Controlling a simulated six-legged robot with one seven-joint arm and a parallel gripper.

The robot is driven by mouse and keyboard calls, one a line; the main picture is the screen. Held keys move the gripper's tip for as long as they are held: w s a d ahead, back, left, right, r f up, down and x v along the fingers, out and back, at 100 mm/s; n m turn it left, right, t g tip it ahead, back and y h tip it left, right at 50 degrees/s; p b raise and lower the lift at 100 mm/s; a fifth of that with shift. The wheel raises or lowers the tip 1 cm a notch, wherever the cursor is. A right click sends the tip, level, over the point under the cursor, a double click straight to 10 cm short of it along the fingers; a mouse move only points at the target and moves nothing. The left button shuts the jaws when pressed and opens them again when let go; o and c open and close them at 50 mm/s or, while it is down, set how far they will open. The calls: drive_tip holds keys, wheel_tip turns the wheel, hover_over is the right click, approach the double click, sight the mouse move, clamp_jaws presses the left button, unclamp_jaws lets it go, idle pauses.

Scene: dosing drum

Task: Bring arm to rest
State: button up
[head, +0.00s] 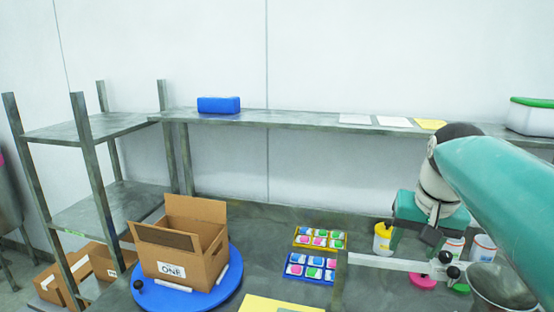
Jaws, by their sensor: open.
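My arm reaches in from the right edge, with a teal link in front of the shelf and a white wrist. My gripper (413,238) points down over the right part of the bench, with its dark fingers apart. I see nothing between the fingers. It hangs close to a yellow container (382,240) and a light metal bar (390,262); I cannot tell whether it touches either. My arm and gripper hide part of the bench's right side.
An open cardboard box (180,247) marked ONE stands on a blue turntable (232,285). Yellow (319,239) and blue (309,270) trays hold coloured pieces. White tubs (483,248), a pink disc (422,281) and a metal bowl (503,288) crowd the right. A shelf (290,119) runs behind.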

drive_tip(key=s+a+f+n+t, duration=0.2)
drive_tip(key=s+a+f+n, duration=0.1)
drive_tip(key=s+a+f, duration=0.6)
drive_tip(key=s+f, duration=0.3)
drive_tip(key=s, duration=0.2)
drive_tip(key=shift+a+n, duration=0.2)
drive_tip(key=shift+n, duration=0.1)
